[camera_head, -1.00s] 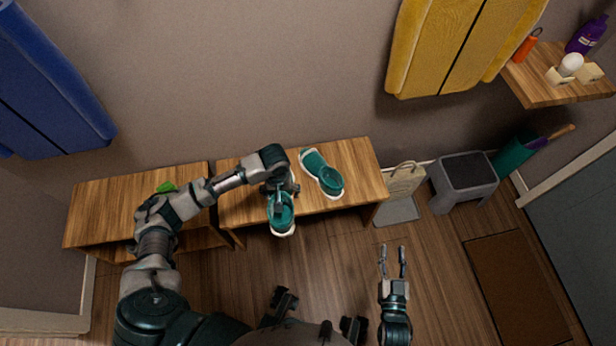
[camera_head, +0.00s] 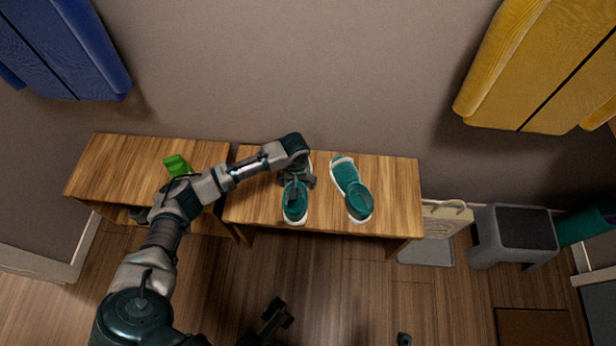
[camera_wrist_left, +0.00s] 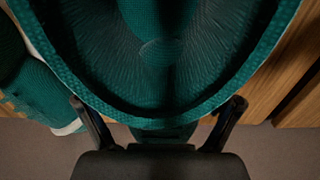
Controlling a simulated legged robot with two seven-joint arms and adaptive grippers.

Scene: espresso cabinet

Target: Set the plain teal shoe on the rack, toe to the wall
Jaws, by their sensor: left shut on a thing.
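My left gripper (camera_head: 297,182) is shut on a teal shoe (camera_head: 295,207) with a white sole. In the left wrist view the shoe's collar (camera_wrist_left: 160,110) fills the middle, with a finger on each side. A second teal shoe (camera_head: 352,188) stands to the right on the rack, toe to the wall.
A second wooden bench (camera_head: 110,170) with a green item (camera_head: 177,165) stands at left. A paper bag (camera_head: 445,220) and a grey step stool (camera_head: 515,232) are right of the rack. Blue and yellow cloths hang above. The rack's right end is bare.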

